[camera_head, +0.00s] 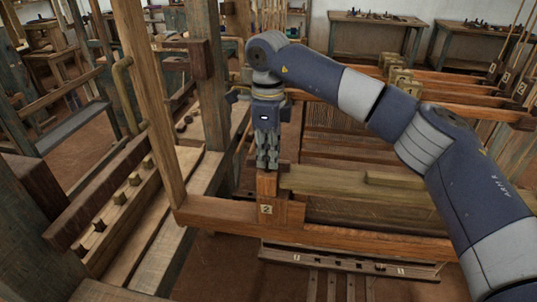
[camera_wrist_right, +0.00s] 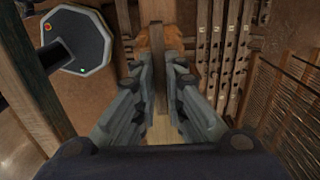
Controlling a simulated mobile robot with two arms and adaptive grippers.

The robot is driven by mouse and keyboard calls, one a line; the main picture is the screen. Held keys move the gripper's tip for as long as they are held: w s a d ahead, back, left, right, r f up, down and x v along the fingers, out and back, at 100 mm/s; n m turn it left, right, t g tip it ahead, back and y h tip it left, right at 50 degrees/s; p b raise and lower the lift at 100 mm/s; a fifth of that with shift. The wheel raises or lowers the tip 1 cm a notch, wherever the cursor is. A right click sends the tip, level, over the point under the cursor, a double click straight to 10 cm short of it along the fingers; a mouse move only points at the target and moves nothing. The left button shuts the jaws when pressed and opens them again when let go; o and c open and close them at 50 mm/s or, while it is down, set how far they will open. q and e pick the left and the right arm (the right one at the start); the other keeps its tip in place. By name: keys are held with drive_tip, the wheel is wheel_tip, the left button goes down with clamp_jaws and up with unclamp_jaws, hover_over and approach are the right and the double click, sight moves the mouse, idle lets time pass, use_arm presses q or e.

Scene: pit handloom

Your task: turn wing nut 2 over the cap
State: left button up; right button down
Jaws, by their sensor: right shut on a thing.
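My right gripper (camera_head: 267,162) points down over the upright wooden post (camera_head: 267,184) above the white "2" plate (camera_head: 266,209). It is shut on a small wooden piece at the top of that post, which I take to be wing nut 2. The fingers hide most of it, and I cannot tell how it is turned. In the right wrist view the fingers of the gripper (camera_wrist_right: 160,65) stand on both sides of brown wood (camera_wrist_right: 159,38). The long pale beam (camera_head: 335,183), perhaps the cap, runs right from beside the post. My left gripper is not in view.
A lower orange-brown rail (camera_head: 340,238) runs under the post. A slanted upright (camera_head: 150,100) and thick loom post (camera_head: 207,80) stand close left of my gripper. Several pegs line a plank (camera_head: 118,198) at left. Workbenches (camera_head: 375,20) are at the back.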

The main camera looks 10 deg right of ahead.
drive_tip(key=c, duration=1.7)
unclamp_jaws()
drive_tip(key=shift+o, duration=0.2)
wheel_tip(320, 180, up, 12)
